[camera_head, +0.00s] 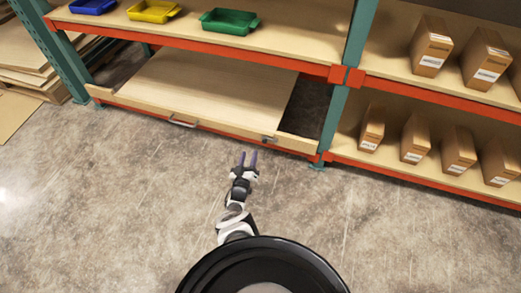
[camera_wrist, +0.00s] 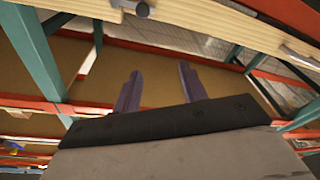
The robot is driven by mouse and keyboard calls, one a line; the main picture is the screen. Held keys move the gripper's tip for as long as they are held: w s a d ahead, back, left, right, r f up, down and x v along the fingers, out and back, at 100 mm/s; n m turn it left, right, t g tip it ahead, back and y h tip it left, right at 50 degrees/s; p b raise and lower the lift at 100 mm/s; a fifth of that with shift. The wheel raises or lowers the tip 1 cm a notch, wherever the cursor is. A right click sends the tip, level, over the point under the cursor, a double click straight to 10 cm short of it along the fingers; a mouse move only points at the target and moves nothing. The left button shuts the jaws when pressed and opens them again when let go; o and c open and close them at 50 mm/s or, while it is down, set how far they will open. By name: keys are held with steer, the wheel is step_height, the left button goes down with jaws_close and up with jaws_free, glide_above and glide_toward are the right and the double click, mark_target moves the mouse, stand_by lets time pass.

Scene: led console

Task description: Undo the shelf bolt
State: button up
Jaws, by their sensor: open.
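The shelf bolt (camera_head: 269,140) is a small grey metal fitting on the front edge of the lower wooden shelf, near its right end. What looks like the same bolt shows at the top of the wrist view (camera_wrist: 136,8). The shelf board (camera_head: 200,85) is pale wood with a bar handle (camera_head: 183,123) left of the bolt. The handle also shows at the right of the wrist view (camera_wrist: 299,56). My gripper (camera_head: 248,155) is open and empty, with purple fingers, in front of the shelf's edge. It is apart from the bolt, slightly left of it.
An orange and teal rack surrounds the shelf, with a teal post (camera_head: 335,120) to the right of the bolt. Blue, yellow (camera_head: 152,11) and green (camera_head: 229,21) bins stand on the upper shelf. Several cardboard boxes (camera_head: 415,138) fill the right bay. The concrete floor in front is clear.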

mark_target(264, 142)
steer(key=s+f+m+g+h, duration=0.2)
steer(key=s+f+m+h, duration=0.15)
steer(key=m, duration=0.25)
steer(key=shift+y, duration=0.45)
steer(key=shift+d+f+b+x, duration=0.1)
steer(key=shift+d+b+x, duration=0.05)
steer(key=shift+b+x, duration=1.7)
steer(key=shift+d+f+b+x, duration=0.15)
steer(key=shift+b+x, duration=0.95)
steer(key=shift+x, duration=1.45)
steer(key=shift+d+r+b+x, duration=0.15)
steer(key=shift+b+x, duration=1.35)
steer(key=shift+x, duration=0.75)
steer(key=shift+s, duration=0.2)
steer(key=shift+f, duration=0.1)
jaws_close()
